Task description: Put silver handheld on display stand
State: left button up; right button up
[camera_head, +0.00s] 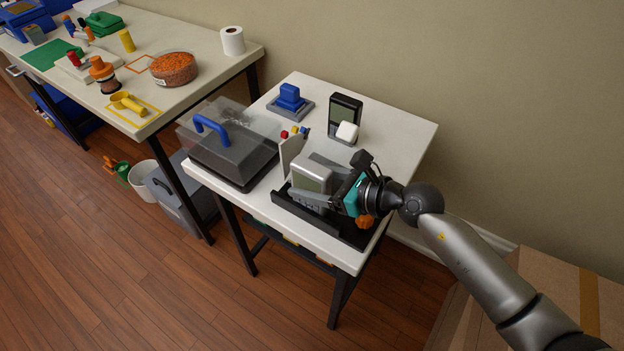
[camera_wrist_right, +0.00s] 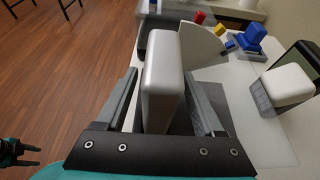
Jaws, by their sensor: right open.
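The silver handheld (camera_head: 311,174), a rounded silver block with a grey-green face, stands upright at the black tray (camera_head: 285,205) on the small white table. My right gripper (camera_head: 306,180) is open around it; in the right wrist view the silver handheld (camera_wrist_right: 163,78) lies between the two fingers, with a gap on each side. Its lower part is hidden. I cannot tell for sure which thing is the display stand; a black upright piece with a grey-green panel (camera_head: 345,108) stands at the back. My left gripper (camera_wrist_right: 30,155) shows small at the wrist view's left edge, fingers apart and empty.
A white block (camera_head: 347,132) stands before the black upright piece. A blue block (camera_head: 289,94) sits on a grey base. A thin pale upright panel (camera_head: 291,150) and a clear-lidded case with blue handle (camera_head: 232,150) stand close left. The table's right back is clear.

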jog(key=shift+r, duration=0.1)
jog(key=shift+d+r, duration=0.1)
jog(key=v, duration=1.2)
jog(key=shift+p, duration=0.45)
